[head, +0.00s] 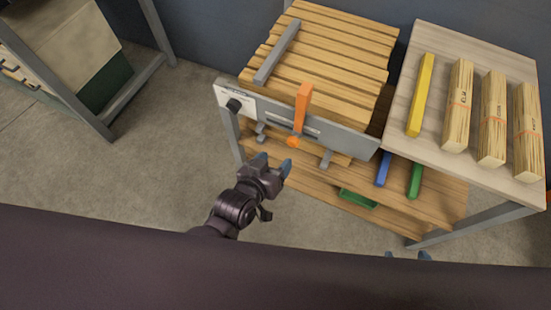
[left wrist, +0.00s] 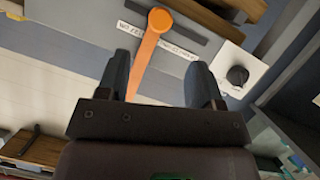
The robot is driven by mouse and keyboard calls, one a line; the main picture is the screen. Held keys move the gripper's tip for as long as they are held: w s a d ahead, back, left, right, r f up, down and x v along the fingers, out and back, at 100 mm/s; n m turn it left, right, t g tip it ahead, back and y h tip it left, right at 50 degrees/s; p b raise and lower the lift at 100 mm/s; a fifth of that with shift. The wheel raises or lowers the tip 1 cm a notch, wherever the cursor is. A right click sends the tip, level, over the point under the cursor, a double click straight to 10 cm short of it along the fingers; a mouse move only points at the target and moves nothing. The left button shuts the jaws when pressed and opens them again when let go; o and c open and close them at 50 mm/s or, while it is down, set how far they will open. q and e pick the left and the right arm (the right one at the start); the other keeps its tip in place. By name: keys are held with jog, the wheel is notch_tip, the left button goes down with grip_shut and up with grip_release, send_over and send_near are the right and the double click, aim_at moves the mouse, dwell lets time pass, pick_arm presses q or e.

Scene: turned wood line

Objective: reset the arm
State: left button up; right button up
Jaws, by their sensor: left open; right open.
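The orange arm (head: 303,103) is a lever on the grey front panel (head: 345,137) of the wooden slatted stand. In the head view it points up from a round orange end at the panel's lower edge. In the left wrist view the orange lever (left wrist: 149,57) runs down from that round end, across a label it partly covers, and shows between my fingers. My left gripper (head: 274,164) is open and empty, in front of and below the panel, apart from the lever in the head view. Of my right gripper (head: 407,256) only the fingertips show at the bottom edge; it is open.
A black knob (head: 234,105) sits on a white plate at the panel's left end. The side table (head: 440,40) at right holds a yellow bar (head: 420,95) and several banded stick bundles. The lower shelf (head: 440,205) holds blue, green bars.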

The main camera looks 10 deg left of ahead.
jog(key=shift+w, duration=0.25)
pick_arm(q)
jog(key=s+a+r+y+p, duration=0.1)
jog(key=s+a+r+p, duration=0.15)
jog(key=a, duration=0.35)
jog(key=s+a+r+y+p, duration=0.1)
jog(key=s+a+r+y, duration=0.15)
jog(key=a, duration=0.35)
jog(key=s+a+r+g+y+p, duration=0.1)
jog(key=s+a+p, duration=0.4)
jog(key=s+a, duration=0.6)
jog(key=s+r+y, duration=0.1)
jog(key=s, duration=0.1)
jog(key=shift+s, duration=0.3)
pick_arm(e)
notch_tip(320, 180, up, 8)
jog(key=t, duration=0.1)
jog(key=shift+f, duration=0.25)
jog(key=shift+w+d+r, duration=0.1)
jog(key=shift+w+r, duration=0.15)
jog(key=shift+w, duration=0.05)
pick_arm(q)
jog(key=shift+d, duration=0.1)
pick_arm(e)
jog(key=shift+w, duration=0.15)
